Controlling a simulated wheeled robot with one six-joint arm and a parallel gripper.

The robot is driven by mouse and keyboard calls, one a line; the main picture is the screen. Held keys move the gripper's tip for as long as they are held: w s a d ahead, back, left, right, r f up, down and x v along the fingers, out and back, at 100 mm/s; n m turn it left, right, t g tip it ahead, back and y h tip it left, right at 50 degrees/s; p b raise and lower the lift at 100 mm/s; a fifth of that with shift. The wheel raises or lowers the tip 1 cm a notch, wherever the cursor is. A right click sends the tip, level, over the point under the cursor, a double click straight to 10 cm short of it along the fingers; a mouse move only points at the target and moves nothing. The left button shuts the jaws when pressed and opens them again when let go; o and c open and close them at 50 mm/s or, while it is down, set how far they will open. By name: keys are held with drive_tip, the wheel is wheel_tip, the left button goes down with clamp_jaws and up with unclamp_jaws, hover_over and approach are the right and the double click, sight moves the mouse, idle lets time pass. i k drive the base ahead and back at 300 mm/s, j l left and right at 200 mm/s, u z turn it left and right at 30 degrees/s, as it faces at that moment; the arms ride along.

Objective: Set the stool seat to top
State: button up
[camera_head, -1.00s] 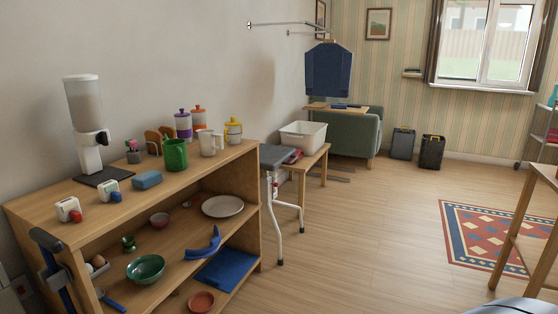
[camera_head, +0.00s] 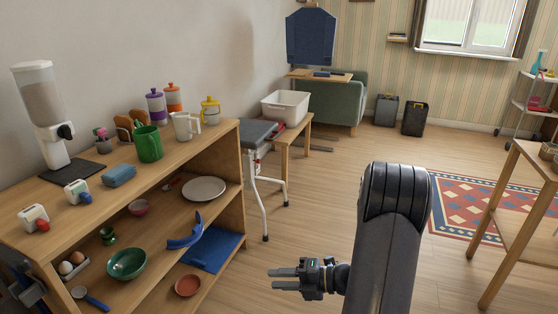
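The stool (camera_head: 266,190) stands just past the right end of the wooden shelf unit. Its grey seat (camera_head: 259,135) is roughly level with the shelf top, and its white metal legs reach the floor; part of it is hidden behind the unit. My gripper (camera_head: 284,279) is in front of the shelf unit, low in the picture and pointing left. Its two fingers are apart with nothing between them. It is well away from the stool.
The shelf unit (camera_head: 228,200) holds cups, jars, bowls and a dispenser. A low wooden table with a white bin (camera_head: 285,107) stands behind the stool. A wooden table (camera_head: 505,210) is at right. The floor between is clear, with a patterned rug (camera_head: 450,200).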

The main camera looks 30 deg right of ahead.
sight(253, 134)
drive_tip(key=i+l, duration=0.3)
drive_tip(key=i, duration=0.15)
drive_tip(key=i+l+z, duration=0.1)
drive_tip(key=i+l, duration=0.2)
drive_tip(key=i, duration=0.2)
drive_tip(key=i+l+z, duration=0.1)
drive_tip(key=i+l, duration=0.2)
drive_tip(key=i, duration=0.15)
drive_tip(key=i+l, duration=0.2)
drive_tip(key=i, duration=0.3)
drive_tip(key=i+l+z, duration=0.1)
drive_tip(key=i+l, duration=0.15)
drive_tip(key=i, duration=0.25)
drive_tip(key=i+l, duration=0.2)
drive_tip(key=i, duration=0.3)
drive_tip(key=z, duration=0.05)
